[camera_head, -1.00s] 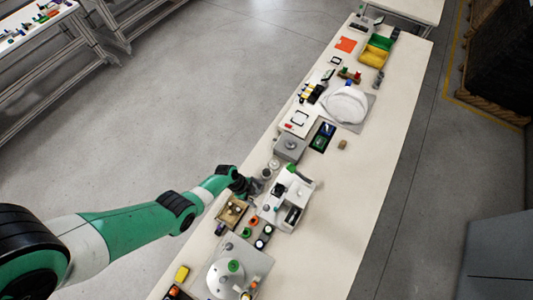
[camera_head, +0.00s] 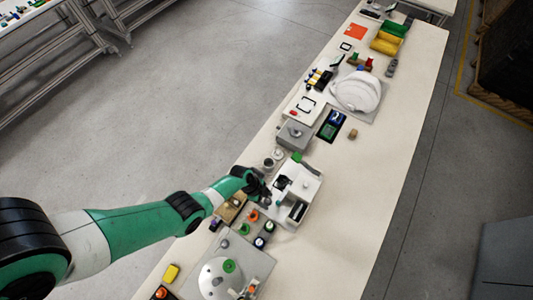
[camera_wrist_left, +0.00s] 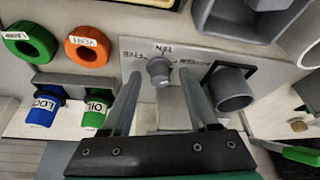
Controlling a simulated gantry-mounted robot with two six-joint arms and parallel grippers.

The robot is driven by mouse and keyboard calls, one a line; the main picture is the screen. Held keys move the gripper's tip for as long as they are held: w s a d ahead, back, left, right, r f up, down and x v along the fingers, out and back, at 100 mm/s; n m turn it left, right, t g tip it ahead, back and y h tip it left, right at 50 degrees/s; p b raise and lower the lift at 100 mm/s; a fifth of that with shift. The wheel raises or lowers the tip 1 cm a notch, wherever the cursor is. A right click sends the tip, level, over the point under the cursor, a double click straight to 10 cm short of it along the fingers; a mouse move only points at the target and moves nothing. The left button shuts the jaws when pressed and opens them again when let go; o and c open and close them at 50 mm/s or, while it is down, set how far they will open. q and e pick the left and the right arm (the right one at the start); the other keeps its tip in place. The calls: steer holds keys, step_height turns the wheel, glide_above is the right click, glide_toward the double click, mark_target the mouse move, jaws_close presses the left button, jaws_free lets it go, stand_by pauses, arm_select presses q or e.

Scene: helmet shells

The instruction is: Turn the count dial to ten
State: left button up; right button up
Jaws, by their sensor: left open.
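The count dial (camera_wrist_left: 158,72) is a small grey knob on a light grey panel (camera_wrist_left: 215,62), marked FIVE, TEN and a third label partly covered by a finger. I cannot tell which mark it points to. My left gripper (camera_wrist_left: 163,80) is open, with one finger on each side of the dial in the wrist view. Contact with the dial is not clear. In the head view my left gripper (camera_head: 264,188) is at the left side of the white machine (camera_head: 305,192), and the dial is hidden there. My right gripper is not in view.
Beside the dial in the wrist view are a grey cylindrical part (camera_wrist_left: 232,90), a green ring (camera_wrist_left: 30,42), an orange ring labelled VENT (camera_wrist_left: 88,46), and blue LOCK (camera_wrist_left: 42,112) and green OIL (camera_wrist_left: 95,115) parts. A white helmet shell (camera_head: 355,92) lies farther up the table.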

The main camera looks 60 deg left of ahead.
arm_select(q)
jaws_close()
steer(key=shift+n, duration=0.3)
steer(key=n+t+p, duration=0.1)
steer(key=n, duration=0.1)
steer(key=shift+s+d+n+y, duration=0.1)
steer(key=shift+n+y, duration=0.2)
steer(key=shift+y, duration=0.1)
steer(key=n+y, duration=0.1)
steer(key=n, duration=0.2)
steer(key=shift+d+t+p, duration=0.1)
steer(key=shift+t+p, duration=0.2)
steer(key=shift+t, duration=0.1)
steer(key=n+y, duration=0.1)
steer(key=n, duration=0.2)
steer(key=shift+d+n+y, duration=0.1)
steer(key=shift+n+y, duration=0.5)
steer(key=shift+n, duration=0.6)
